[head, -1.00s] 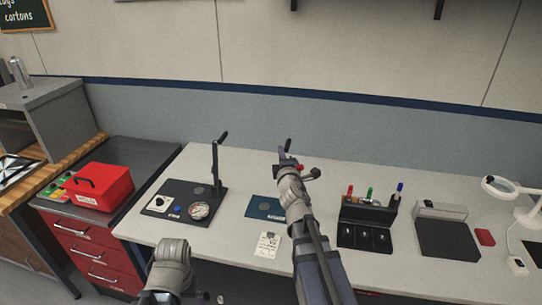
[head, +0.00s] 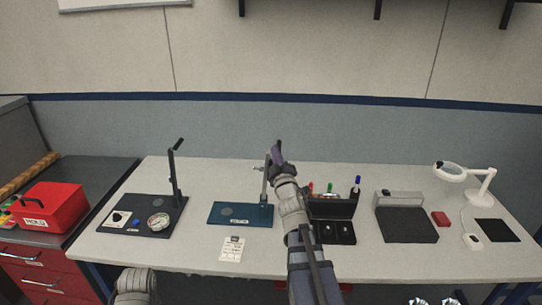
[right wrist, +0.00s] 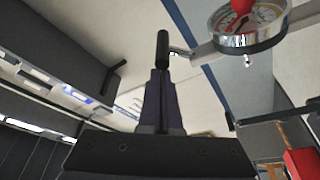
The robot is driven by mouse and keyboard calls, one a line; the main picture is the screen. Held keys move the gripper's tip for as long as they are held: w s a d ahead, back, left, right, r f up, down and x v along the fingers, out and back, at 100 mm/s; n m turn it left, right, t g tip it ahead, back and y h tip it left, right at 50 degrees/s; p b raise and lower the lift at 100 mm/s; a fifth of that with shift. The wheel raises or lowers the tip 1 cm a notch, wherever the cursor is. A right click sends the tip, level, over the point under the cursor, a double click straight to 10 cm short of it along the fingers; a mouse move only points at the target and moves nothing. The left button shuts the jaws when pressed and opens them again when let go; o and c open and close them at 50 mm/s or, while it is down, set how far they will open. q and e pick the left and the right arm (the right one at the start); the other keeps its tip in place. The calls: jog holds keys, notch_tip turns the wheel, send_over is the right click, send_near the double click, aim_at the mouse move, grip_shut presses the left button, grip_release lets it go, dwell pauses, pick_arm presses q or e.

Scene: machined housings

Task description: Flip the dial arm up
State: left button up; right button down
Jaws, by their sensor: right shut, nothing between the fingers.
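A blue base plate (head: 236,214) lies on the bench with a thin grey arm (head: 264,182) standing steeply at its right end. My right gripper (head: 277,152) is shut and empty, high beside the arm's top. It hides part of the fixture in the head view. In the right wrist view, a black handle (right wrist: 163,48) stands at the tips of my shut fingers (right wrist: 160,76). I cannot tell whether they touch. A round dial gauge (right wrist: 248,32) with a red part shows at the upper right, beside a pale bar. My left gripper is out of view.
A black fixture (head: 135,212) with an upright arm and a gauge on its base stands to the left. A white card (head: 232,250) lies in front. A black pen holder (head: 333,208) stands close on the right, then a black block (head: 405,225) and a lamp (head: 482,190).

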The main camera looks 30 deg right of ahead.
jog(key=shift+s+d, duration=0.2)
jog(key=shift+d, duration=0.05)
jog(key=shift+f+m, duration=0.1)
jog(key=shift+m, duration=0.2)
